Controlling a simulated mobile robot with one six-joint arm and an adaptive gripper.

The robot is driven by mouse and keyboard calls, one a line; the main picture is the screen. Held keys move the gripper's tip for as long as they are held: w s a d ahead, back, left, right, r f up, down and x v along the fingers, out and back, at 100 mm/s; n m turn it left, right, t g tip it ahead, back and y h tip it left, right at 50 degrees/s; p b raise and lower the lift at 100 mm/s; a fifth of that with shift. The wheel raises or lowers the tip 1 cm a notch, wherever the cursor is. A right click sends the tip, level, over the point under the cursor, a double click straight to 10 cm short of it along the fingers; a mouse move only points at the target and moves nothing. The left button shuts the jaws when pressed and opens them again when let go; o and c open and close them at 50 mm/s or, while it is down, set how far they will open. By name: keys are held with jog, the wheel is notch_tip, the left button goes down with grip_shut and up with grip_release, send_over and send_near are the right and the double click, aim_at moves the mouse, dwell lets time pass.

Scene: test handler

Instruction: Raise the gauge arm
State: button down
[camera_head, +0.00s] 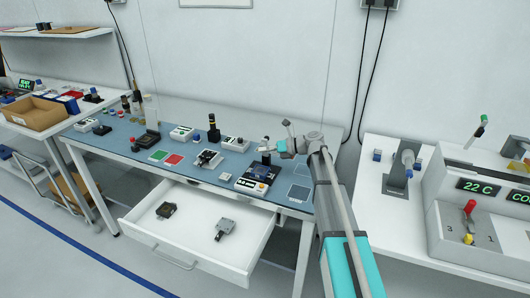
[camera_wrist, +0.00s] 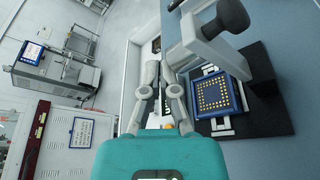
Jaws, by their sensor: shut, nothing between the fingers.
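The gauge (camera_wrist: 268,85) shows in the wrist view as a dark base with a pale grey arm (camera_wrist: 205,48) and a black knob (camera_wrist: 232,16). The arm reaches across beside a blue square part (camera_wrist: 217,94) with gold dots. I cannot tell how high the arm stands. My gripper (camera_wrist: 160,66) is shut and empty, its fingertips close to the arm's left end; contact is unclear. In the head view my gripper (camera_head: 267,147) is above the right part of the blue-topped bench, over a small white device (camera_head: 250,184) that it partly hides.
Several small devices and green and red pads (camera_head: 174,160) lie on the bench. A white table (camera_head: 372,205) with a control panel stands at the right.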

jog(key=shift+w+d+r+p, duration=0.2)
jog(key=shift+w+r+p, duration=0.1)
jog(key=shift+w+r, duration=0.15)
jog(key=shift+d, duration=0.15)
dwell(0.4)
jog(key=d, duration=0.9)
jog(key=shift+s+d, duration=0.4)
jog(key=shift+s, duration=0.05)
